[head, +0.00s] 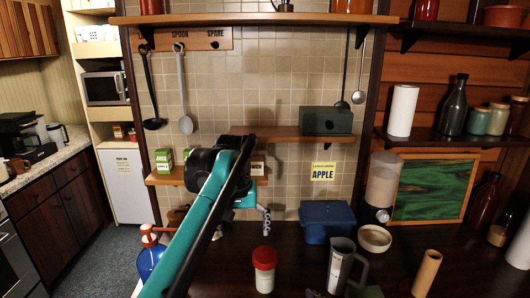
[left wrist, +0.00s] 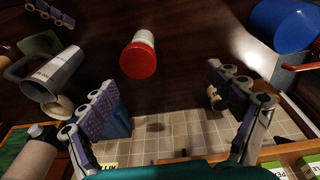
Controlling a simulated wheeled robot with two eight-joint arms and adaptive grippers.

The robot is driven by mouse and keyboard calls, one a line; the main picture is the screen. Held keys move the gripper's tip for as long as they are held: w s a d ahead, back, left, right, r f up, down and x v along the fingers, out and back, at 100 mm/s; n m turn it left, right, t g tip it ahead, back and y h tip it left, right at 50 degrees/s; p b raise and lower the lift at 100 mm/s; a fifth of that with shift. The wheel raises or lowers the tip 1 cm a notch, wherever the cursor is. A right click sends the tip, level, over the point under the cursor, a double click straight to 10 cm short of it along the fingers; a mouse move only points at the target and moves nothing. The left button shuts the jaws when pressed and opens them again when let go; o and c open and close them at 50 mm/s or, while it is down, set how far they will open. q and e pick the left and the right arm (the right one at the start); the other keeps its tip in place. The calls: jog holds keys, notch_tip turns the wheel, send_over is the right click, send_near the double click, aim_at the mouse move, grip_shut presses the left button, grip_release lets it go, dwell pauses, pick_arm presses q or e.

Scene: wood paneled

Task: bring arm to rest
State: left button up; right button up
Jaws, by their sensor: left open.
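My left arm, teal and black, reaches from the bottom of the head view up to the middle. Its gripper (head: 263,214) is partly hidden behind the arm, with a grey jointed finger showing over the back of the dark counter. In the left wrist view the left gripper (left wrist: 163,82) has its two purple-grey fingers spread wide, with nothing between them. A red-lidded white jar (head: 264,270) stands on the counter, apart from the fingers; it also shows in the left wrist view (left wrist: 139,56).
A blue box (head: 326,221), a grey jug (head: 342,266), a white bowl (head: 375,239) and a cardboard tube (head: 426,273) stand right of the arm. A blue bottle (head: 151,258) is to its left. A wooden shelf (head: 290,134) is close to the arm's elbow.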

pick_arm(q)
jog(key=s+a+f+t, duration=0.2)
jog(key=s+a+f, duration=0.4)
jog(key=s, duration=0.6)
jog(key=s+a+f+t, duration=0.3)
jog(key=s+a+f, duration=0.3)
jog(key=s+f, duration=0.5)
jog(key=shift+s+f, duration=0.2)
jog(key=shift+s, duration=0.2)
pick_arm(e)
jog(key=s+d+m+g+h, duration=0.3)
jog(key=s+d, duration=0.7)
jog(key=s, duration=0.5)
jog(key=shift+d+m+g+h, duration=0.4)
jog(key=shift+g+h, duration=0.1)
jog(key=shift+r, duration=0.1)
